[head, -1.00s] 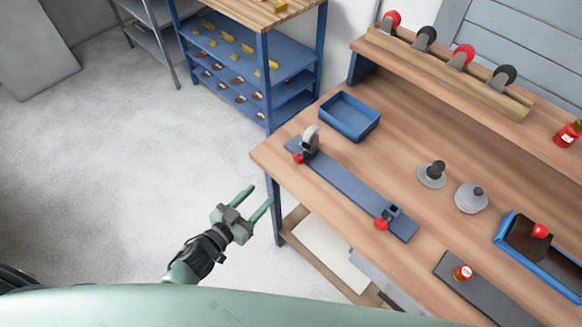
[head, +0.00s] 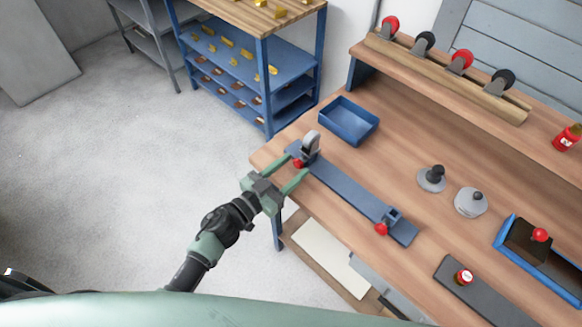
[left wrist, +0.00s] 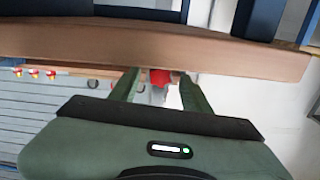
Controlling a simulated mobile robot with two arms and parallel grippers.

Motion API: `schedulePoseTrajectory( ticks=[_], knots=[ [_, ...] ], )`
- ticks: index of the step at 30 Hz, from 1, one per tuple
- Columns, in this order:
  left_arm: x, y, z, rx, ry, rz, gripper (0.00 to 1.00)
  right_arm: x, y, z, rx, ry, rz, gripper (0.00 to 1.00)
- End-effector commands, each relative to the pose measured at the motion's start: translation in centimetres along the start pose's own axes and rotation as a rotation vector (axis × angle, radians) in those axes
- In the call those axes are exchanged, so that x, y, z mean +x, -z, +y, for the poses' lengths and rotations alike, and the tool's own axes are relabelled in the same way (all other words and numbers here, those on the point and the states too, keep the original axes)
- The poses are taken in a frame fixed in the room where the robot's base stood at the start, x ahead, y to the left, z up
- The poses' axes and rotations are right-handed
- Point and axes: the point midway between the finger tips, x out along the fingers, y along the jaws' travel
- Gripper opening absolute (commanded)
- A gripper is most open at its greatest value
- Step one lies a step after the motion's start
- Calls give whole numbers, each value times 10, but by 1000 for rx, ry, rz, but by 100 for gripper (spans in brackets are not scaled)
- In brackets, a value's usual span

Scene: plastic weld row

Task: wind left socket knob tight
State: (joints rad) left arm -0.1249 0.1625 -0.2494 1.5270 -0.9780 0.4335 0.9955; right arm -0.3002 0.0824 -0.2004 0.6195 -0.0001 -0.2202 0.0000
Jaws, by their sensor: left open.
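The blue fixture bar (head: 345,187) lies on the workbench with a socket at each end. The left socket (head: 309,145) holds an upright grey, rounded piece. Its red knob (head: 298,163) faces the bench's front edge. My left gripper (head: 297,164) is open, with its two green fingers reaching to either side of that knob. In the left wrist view the red knob (left wrist: 160,77) shows between the fingertips, and I cannot tell whether they touch it. The right socket (head: 392,215) has a red knob (head: 381,229) too. My right gripper is not in view.
A blue tray (head: 348,121) stands behind the left socket. Two grey round pieces (head: 431,178) (head: 471,201) stand right of the bar. A dark plate (head: 480,288) and a blue-edged box (head: 520,245) lie further right. The bench edge (left wrist: 150,50) is close to my fingers.

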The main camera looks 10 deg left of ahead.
Motion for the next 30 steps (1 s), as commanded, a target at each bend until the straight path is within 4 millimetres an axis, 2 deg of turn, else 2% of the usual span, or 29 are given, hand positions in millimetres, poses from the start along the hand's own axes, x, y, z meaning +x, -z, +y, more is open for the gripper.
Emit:
schedulePoseTrajectory(
  ticks=[5, 10, 17, 30],
  knots=[
    [0, 0, 0, -1, 0, 0, 48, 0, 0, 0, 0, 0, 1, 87],
    [0, 0, 0, -1, 0, 0, 0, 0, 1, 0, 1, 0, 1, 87],
    [0, 0, 0, 32, -1, 0, 0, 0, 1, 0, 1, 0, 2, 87],
    [0, -1, 2, 446, -1, 0, 0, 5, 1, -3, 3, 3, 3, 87]
  ],
)
